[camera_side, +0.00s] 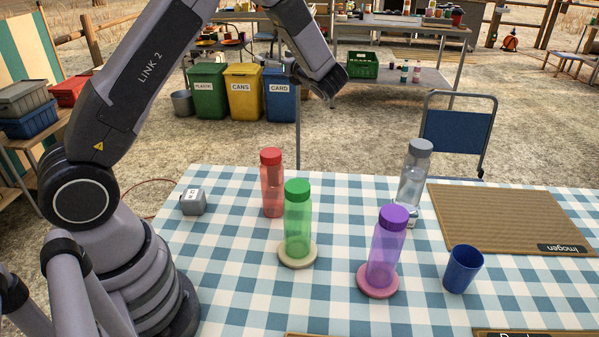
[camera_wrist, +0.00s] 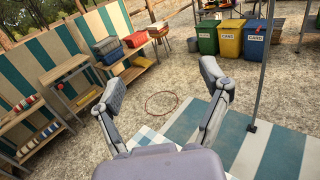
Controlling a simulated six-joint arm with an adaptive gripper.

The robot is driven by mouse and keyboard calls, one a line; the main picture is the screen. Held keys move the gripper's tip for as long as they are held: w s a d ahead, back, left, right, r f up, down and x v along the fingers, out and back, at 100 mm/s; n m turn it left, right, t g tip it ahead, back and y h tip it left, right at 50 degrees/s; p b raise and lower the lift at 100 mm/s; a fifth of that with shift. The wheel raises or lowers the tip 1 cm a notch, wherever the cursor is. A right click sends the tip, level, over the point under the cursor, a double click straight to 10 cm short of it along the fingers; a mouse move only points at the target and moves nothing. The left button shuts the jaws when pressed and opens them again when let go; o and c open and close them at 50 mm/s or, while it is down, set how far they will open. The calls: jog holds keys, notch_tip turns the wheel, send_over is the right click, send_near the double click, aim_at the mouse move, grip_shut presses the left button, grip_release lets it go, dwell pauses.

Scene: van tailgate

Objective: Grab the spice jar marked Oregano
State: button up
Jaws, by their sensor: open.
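No jar with a readable Oregano label shows in either view. The near checked table (camera_side: 240,300) holds a red bottle (camera_side: 272,185), a green bottle (camera_side: 298,220) on a pale round coaster (camera_side: 297,258), a purple bottle (camera_side: 387,250) on a pink coaster (camera_side: 377,287), and a clear bottle with a grey cap (camera_side: 413,180). Small bottles (camera_side: 404,72) on the far shelf are too small to read. My gripper (camera_wrist: 163,80) is open and empty in the wrist view, its fingers wide apart above the ground, away from the bottles.
A blue cup (camera_side: 463,269), a brown mat marked Imogen (camera_side: 510,215) and a small grey cube (camera_side: 193,202) are on the table. A blue chair (camera_side: 455,133) stands behind it. Green, yellow and blue bins (camera_side: 243,92) stand farther back. The table's front left is clear.

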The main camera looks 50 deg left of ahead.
notch_tip(320, 180, down, 34)
jog(key=shift+f, duration=0.1)
jog(key=shift+a+r, duration=0.2)
jog(key=shift+a, duration=1.3)
jog(key=shift+c, duration=0.3)
jog(key=c, duration=1.2)
jog(key=shift+w, duration=0.1)
jog(key=shift+c, duration=0.4)
jog(key=shift+r, duration=0.15)
